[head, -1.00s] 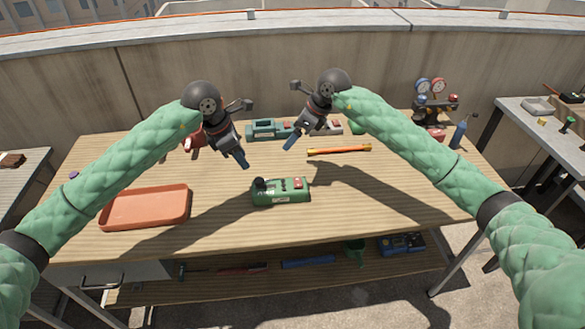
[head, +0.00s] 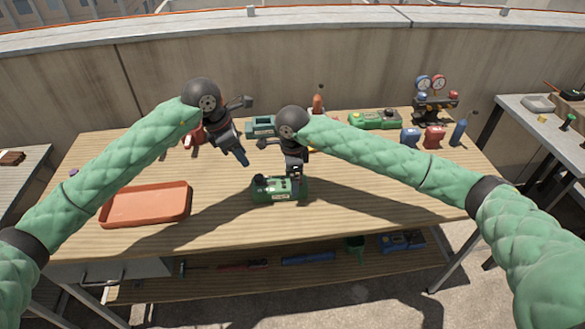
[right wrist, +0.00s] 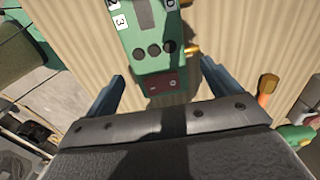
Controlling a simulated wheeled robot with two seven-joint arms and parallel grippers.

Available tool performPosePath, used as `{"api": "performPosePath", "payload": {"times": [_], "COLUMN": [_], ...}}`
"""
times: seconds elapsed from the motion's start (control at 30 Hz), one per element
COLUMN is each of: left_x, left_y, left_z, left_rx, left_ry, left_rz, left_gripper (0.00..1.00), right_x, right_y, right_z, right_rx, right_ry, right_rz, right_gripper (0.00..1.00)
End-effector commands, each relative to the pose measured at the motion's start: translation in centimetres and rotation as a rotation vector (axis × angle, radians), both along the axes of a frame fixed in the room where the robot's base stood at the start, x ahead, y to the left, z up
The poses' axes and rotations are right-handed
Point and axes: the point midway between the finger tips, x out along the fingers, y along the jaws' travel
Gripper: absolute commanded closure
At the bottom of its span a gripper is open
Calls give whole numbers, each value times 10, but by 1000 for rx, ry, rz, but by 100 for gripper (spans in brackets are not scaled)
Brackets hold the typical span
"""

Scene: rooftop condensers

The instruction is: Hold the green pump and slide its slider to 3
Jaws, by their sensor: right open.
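The green pump (head: 270,195) lies on the wooden table in front of me, with a dark knob at its left end. In the right wrist view the pump (right wrist: 150,62) shows a grey strip, printed figures including a 3, round dark spots and a dark red patch; the slider's setting cannot be read. My right gripper (head: 296,174) is over the pump's right end. In the right wrist view the gripper (right wrist: 162,86) is open, its fingers on either side of the pump's near end, apart from it. My left gripper (head: 243,159) hangs behind and left of the pump, away from it; its jaw gap is unclear.
An orange tray (head: 145,205) is on the table's left. A teal device (head: 261,126) and another green device (head: 376,120) stand at the back. The front right tabletop is clear.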

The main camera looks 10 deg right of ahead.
Motion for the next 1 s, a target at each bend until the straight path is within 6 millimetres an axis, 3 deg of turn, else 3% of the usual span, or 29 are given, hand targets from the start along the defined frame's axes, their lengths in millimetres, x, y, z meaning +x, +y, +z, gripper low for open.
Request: {"api": "performPosePath", "payload": {"times": [0.23, 0.57, 0.9, 1.0], "left_x": [0, 0, 0, -1], "left_y": [0, 0, 0, -1], "left_z": [0, 0, 0, 0], "left_rx": [0, 0, 0, -3], "left_ry": [0, 0, 0, 3], "left_rz": [0, 0, 0, 1], "left_gripper": [64, 64, 64, 54], "right_x": [0, 0, 0, 0], "right_y": [0, 0, 0, 0], "right_z": [-31, -37, -36, -36], "right_rx": [0, 1, 1, 1], "right_ry": [1, -1, 0, 0], "right_rz": [-2, -1, -1, -1], "right_gripper": [11, 11, 76, 79]}}
